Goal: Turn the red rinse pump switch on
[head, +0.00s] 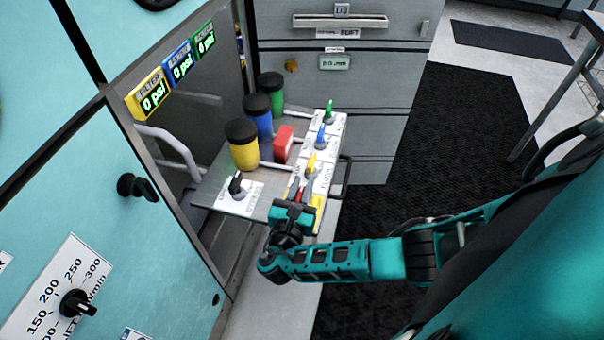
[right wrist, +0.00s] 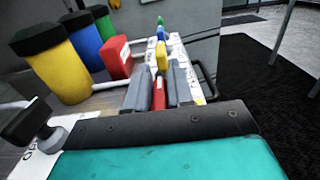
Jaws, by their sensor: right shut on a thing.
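The red switch (right wrist: 159,96) stands between the two grey fingers of my right gripper (right wrist: 158,90) in the right wrist view. The fingers are shut on it, one on each side, and hide much of it. In the head view my right gripper (head: 299,192) is at the near end of the white switch strip (head: 325,172). The yellow switch (head: 311,163), blue switch (head: 321,137) and green switch (head: 329,111) stand farther along the strip. My left gripper is not in view.
Yellow (head: 242,145), blue (head: 257,116) and green (head: 271,94) canisters with black lids stand left of the strip, beside a red box (head: 283,145). A black knob (head: 237,185) is near the shelf's front left. Pressure displays (head: 180,66) read 0 psi. Dark floor mat lies to the right.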

